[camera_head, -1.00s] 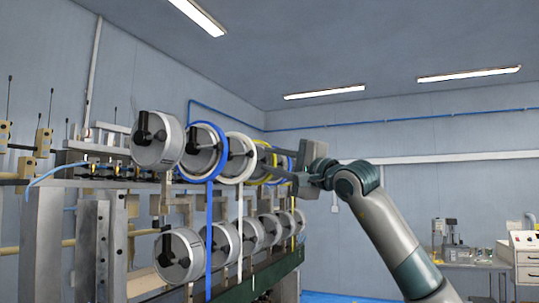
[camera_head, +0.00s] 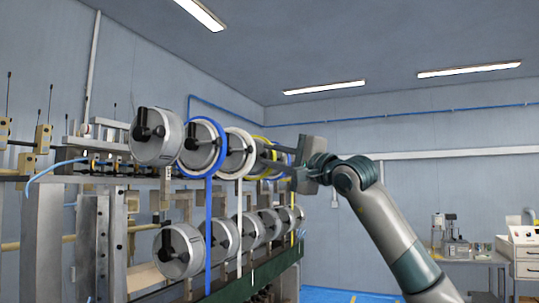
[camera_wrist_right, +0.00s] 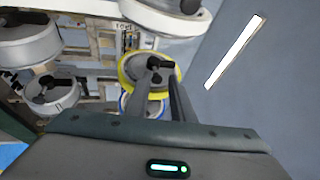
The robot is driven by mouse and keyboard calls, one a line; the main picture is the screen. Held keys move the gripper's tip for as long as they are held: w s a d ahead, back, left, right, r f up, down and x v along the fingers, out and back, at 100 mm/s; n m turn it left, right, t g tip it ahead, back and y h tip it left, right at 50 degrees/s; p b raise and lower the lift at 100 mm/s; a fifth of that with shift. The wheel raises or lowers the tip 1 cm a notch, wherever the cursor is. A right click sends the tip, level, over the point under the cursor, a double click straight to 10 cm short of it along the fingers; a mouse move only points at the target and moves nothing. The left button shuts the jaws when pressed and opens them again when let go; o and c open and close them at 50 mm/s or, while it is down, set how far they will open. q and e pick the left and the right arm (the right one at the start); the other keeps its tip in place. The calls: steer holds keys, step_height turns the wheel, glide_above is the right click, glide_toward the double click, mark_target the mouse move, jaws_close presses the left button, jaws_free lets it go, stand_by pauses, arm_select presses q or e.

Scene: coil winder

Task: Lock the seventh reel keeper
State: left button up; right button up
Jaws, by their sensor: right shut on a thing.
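The upper row of the winder holds reels with black keepers at their centres. In the right wrist view, a yellow-rimmed reel (camera_wrist_right: 128,66) has a black keeper (camera_wrist_right: 158,64) at its centre. My right gripper (camera_wrist_right: 160,84) has its two long fingers at this keeper and is shut on it. In the head view my right gripper (camera_head: 268,155) reaches in from the right to the upper row. Its fingers partly hide the yellow-rimmed reel, and the exact grip on the keeper is hidden. My left gripper is not in view.
Nearer in the upper row are a grey reel (camera_head: 160,148), a blue-rimmed reel (camera_head: 223,150) and a white reel (camera_head: 248,143). A lower row of grey reels (camera_head: 195,247) hangs below. A blue-rimmed reel (camera_wrist_right: 154,108) lies beyond the fingers.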

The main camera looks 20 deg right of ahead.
steer(key=shift+s+d+r+b, duration=0.15)
steer(key=shift+d+r+b, duration=0.1)
steer(key=shift+d+b, duration=0.05)
steer(key=shift+c, duration=0.8)
steer(key=shift+d, duration=0.1)
steer(key=shift+s+d, duration=0.4)
steer(key=o, duration=0.6)
steer(key=shift+f, duration=0.15)
steer(key=shift+w+a+f, duration=0.1)
steer(key=shift+a+f, duration=0.05)
steer(key=shift+a, duration=0.05)
